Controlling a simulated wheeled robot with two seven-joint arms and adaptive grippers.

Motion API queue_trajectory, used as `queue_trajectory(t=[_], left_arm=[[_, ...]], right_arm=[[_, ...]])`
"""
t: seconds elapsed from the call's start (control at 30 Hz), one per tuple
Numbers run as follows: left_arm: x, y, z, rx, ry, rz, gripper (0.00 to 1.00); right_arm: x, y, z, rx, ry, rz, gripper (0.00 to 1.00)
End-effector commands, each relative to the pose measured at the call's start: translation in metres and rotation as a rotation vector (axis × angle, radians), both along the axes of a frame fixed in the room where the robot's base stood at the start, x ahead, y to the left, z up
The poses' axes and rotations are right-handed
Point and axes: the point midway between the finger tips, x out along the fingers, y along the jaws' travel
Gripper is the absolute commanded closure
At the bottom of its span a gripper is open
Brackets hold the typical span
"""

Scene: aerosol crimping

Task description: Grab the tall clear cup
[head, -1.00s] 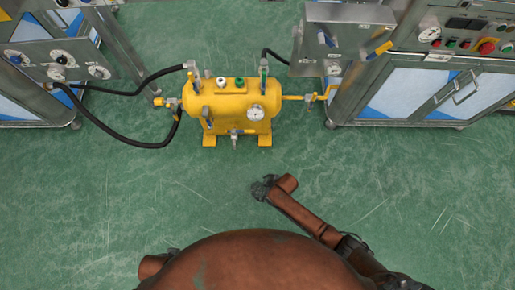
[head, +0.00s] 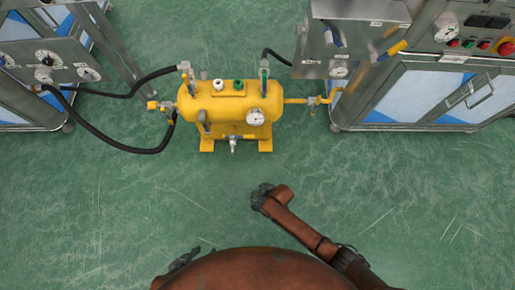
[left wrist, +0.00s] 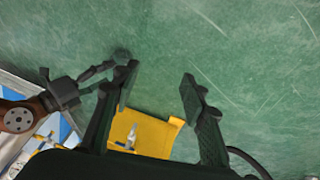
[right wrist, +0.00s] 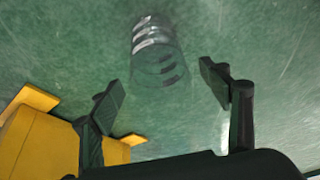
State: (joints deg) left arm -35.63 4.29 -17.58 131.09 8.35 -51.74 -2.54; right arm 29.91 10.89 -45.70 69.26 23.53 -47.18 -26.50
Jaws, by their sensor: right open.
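A clear, see-through cup (right wrist: 158,55) with several pale and dark bands shows against the green floor in the right wrist view. It appears tilted there, beyond and between the fingers of my right gripper (right wrist: 163,88). That gripper is open and empty, apart from the cup. In the head view my right gripper (head: 262,196) is over the floor in front of the yellow tank; I cannot make out the cup there. My left gripper (left wrist: 158,78) is open and empty in the left wrist view. In the head view it (head: 185,259) is partly hidden by my body.
A yellow tank (head: 232,105) with gauge and valves stands ahead. Black hoses (head: 125,148) run from it to a steel machine (head: 28,75) at left, and a yellow pipe runs to a steel cabinet (head: 430,95) at right. The green floor before the tank is clear.

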Motion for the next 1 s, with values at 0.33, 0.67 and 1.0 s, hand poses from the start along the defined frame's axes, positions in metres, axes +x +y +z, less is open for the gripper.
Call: queue_trajectory(t=[0.33, 0.67, 1.0], left_arm=[[0.0099, -0.0069, -0.0090, -0.022, -0.054, 0.013, 0.60], [0.0096, -0.0068, -0.0090, -0.022, -0.052, 0.013, 0.60], [0.0095, -0.0065, -0.0091, -0.021, -0.051, 0.013, 0.60]], right_arm=[[0.0023, 0.0042, -0.0084, 0.001, -0.001, 0.000, 0.29], [0.0021, 0.0042, -0.0085, 0.001, -0.001, 0.000, 0.46], [0.0018, 0.0041, -0.0087, 0.001, -0.001, 0.000, 0.69]])
